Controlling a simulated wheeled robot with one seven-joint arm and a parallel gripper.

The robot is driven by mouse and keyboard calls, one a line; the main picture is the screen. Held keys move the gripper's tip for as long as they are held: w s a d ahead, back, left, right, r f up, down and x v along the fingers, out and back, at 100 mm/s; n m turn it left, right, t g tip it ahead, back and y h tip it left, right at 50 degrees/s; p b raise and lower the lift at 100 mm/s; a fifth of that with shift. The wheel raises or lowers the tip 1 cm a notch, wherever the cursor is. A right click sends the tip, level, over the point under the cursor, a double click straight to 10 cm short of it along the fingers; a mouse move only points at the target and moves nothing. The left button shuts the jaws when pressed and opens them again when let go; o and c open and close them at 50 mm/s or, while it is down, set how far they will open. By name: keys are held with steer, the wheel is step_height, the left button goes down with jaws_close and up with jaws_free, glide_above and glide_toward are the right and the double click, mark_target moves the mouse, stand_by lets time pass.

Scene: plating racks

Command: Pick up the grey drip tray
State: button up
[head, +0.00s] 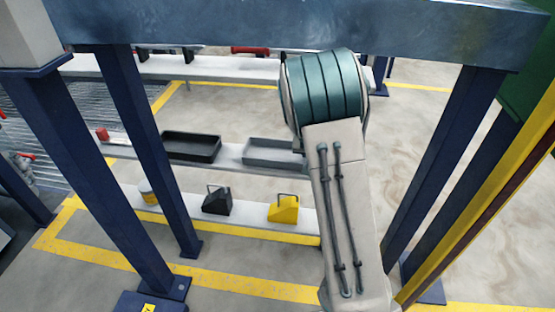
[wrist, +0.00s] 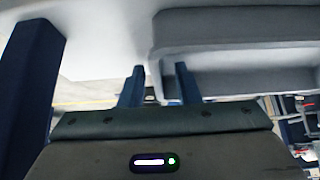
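The grey drip tray (head: 272,153) is a shallow rectangular tray on the white shelf in the head view, beside a black tray. My arm covers its right end. In the wrist view a large grey tray-like body (wrist: 235,40), seemingly the same tray, fills the upper right at close range. My gripper (wrist: 158,85) has its two dark blue fingers apart, with the tray's left edge between them in the picture. I cannot tell whether either finger touches it. In the head view my gripper is hidden behind my arm.
The black tray (head: 192,146) sits left of the grey one. A lower shelf holds a black container (head: 217,203) and a yellow container (head: 284,210) with handles. Dark blue posts (head: 145,150) and an overhead beam (head: 290,22) stand close.

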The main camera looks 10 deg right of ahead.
steer(key=shift+c, duration=0.3)
steer(key=shift+r, duration=0.1)
jaws_close()
